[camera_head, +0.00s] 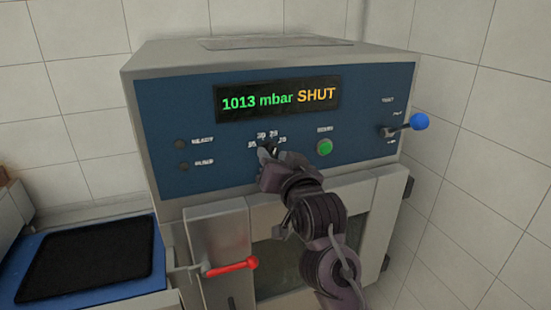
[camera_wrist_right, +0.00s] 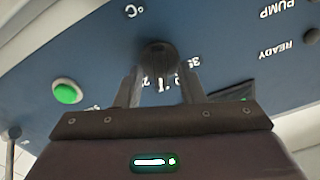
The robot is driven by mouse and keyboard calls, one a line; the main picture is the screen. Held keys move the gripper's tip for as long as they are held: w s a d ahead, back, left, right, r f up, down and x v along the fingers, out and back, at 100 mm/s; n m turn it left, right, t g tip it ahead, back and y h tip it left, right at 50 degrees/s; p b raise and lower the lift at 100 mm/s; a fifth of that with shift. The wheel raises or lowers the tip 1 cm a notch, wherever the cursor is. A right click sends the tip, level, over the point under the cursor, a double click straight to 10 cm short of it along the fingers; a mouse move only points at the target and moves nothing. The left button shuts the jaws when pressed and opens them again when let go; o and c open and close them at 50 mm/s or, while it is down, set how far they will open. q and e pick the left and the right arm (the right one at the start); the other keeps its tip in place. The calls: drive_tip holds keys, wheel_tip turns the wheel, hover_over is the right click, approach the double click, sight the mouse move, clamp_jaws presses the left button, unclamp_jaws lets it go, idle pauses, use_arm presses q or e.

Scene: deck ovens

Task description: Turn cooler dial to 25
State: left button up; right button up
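The cooler dial (camera_head: 270,147) is a small dark knob on the blue front panel (camera_head: 185,115), with small white numbers around it. Its pointer setting is too small to read. In the right wrist view the dial (camera_wrist_right: 158,56) shows as a round black knob below a "°C" mark. My right gripper (camera_head: 266,158) is at the dial and partly covers it in the head view. In the wrist view its two fingers (camera_wrist_right: 159,76) stand apart, one at each side of the knob; firm contact does not show. My left gripper is not in view.
The display (camera_head: 278,99) reads "1013 mbar SHUT". A green button (camera_head: 324,147) is right of the dial, and a blue-tipped lever (camera_head: 418,121) further right. A red handle (camera_head: 233,266) is on the door below. A dark tray (camera_head: 88,262) lies at the left.

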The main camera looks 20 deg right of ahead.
drive_tip(key=shift+s, duration=0.2)
drive_tip(key=s+b, duration=0.2)
drive_tip(key=s, duration=0.5)
drive_tip(key=shift+s+b, duration=0.2)
drive_tip(key=shift+b, duration=0.15)
drive_tip(key=shift+d, duration=0.1)
